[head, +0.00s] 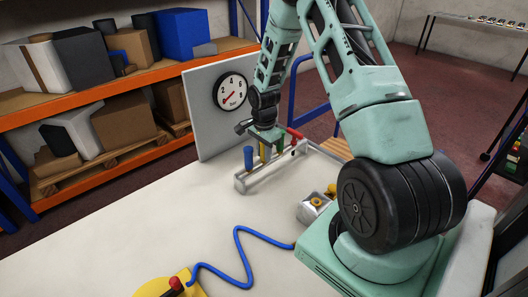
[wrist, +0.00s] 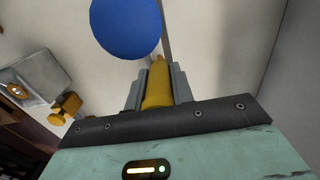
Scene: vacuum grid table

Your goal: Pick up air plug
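My gripper (head: 265,140) is over the metal rack beside the gauge panel, pointing down. In the wrist view its two fingers (wrist: 158,88) lie close on both sides of a yellow handle (wrist: 158,85) and seem shut on it. The yellow handle also shows under the gripper in the head view (head: 265,153). A blue handle (head: 248,158) stands upright just left of it, its round top (wrist: 125,25) large in the wrist view. A red handle (head: 295,133) leans at the right. I cannot tell for sure which piece is the air plug.
A metal block with brass fittings (head: 313,207) sits right of the rack. A gauge panel (head: 207,125) stands behind. The table's left side is clear.

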